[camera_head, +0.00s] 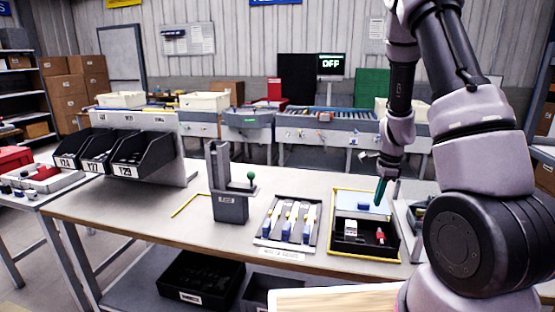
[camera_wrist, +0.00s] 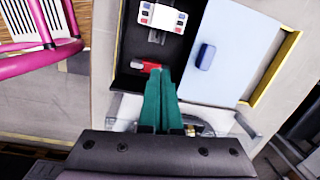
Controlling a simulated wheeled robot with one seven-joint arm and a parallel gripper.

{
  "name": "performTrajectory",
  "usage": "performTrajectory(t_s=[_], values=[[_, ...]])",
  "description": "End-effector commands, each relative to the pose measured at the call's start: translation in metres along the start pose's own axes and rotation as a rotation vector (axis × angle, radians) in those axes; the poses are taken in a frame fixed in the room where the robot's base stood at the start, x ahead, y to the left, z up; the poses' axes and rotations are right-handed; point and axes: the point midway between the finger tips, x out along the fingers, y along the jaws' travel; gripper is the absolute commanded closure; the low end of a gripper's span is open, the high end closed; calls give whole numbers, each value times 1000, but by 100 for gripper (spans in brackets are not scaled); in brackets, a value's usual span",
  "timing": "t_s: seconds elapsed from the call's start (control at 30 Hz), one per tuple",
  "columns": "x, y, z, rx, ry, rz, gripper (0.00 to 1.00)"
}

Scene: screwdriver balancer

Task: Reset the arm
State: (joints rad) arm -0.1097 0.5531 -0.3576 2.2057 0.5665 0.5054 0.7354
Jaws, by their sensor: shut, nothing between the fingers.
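My gripper (camera_head: 381,190) hangs over the right part of the workbench, at the open case with the yellow rim. In the wrist view its green fingers (camera_wrist: 161,80) are together with nothing between them. Their tips show beside a red item (camera_wrist: 147,66) in the black compartment; I cannot tell whether they touch it. My arm rises above the bench on the right side of the head view.
The case (camera_head: 336,250) holds a white device (camera_wrist: 162,16) and a pale blue lid with a blue handle (camera_wrist: 205,57). A tray with blue-ended tools (camera_head: 262,235) lies left of it. A grey stand with a green knob (camera_head: 229,208) and black bins (camera_head: 130,148) stand further left.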

Motion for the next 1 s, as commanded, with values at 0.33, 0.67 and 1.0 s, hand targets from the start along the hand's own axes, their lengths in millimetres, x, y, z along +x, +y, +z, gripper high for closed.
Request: performTrajectory(t_s=[0.33, 0.67, 1.0], values=[[-161, 20, 68, -440, -118, -211, 100], [-278, 91, 100, -877, -57, -405, 100], [-341, 174, 108, -1239, 138, -533, 100]])
